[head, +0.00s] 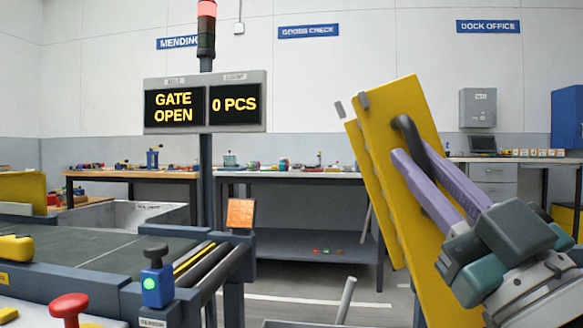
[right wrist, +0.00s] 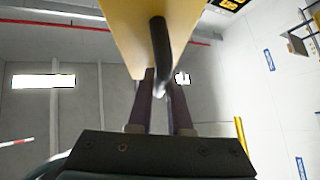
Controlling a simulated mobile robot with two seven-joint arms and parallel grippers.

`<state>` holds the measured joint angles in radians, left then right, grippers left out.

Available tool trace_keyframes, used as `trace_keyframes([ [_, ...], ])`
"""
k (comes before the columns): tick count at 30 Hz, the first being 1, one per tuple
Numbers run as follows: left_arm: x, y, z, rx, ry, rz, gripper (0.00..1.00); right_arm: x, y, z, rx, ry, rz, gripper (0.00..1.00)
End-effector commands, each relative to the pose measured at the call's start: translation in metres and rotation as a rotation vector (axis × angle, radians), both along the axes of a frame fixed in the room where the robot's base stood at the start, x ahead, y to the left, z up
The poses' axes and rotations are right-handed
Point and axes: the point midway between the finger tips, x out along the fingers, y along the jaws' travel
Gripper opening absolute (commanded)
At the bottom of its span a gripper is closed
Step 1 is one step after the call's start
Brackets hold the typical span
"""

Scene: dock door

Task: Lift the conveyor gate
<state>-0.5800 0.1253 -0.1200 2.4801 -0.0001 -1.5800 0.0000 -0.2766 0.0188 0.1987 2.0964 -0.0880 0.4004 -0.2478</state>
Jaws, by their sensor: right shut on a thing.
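The conveyor gate (head: 378,125), a yellow panel, stands raised and tilted at the right of the head view. Its black bar handle (head: 404,125) is on the face towards me. My right gripper (head: 411,153), with purple fingers, is shut on this handle. In the right wrist view the fingers (right wrist: 158,86) close around the handle (right wrist: 157,42), with the gate's face (right wrist: 128,28) just behind. The sign (head: 206,103) reads "GATE OPEN" and "0 PCS". My left gripper is out of view.
The conveyor (head: 105,248) runs at the lower left, with a green-lit blue button post (head: 152,275) and a red mushroom button (head: 69,307) nearby. Workbenches (head: 290,175) line the back wall. Some floor in the middle is clear.

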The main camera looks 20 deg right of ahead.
Motion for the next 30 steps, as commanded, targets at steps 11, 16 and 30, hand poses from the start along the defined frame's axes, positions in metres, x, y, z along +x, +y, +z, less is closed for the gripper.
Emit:
trace_keyframes([
  [11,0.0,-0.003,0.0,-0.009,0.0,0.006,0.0,0.001,0.0,-0.001,0.0,0.004,0.0,0.3],
  [16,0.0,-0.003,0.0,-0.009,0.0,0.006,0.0,0.0,0.0,-0.001,-0.001,0.004,0.0,0.47],
  [30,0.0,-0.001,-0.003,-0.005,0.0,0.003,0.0,-0.022,0.002,-0.021,0.0,0.011,0.0,0.47],
])
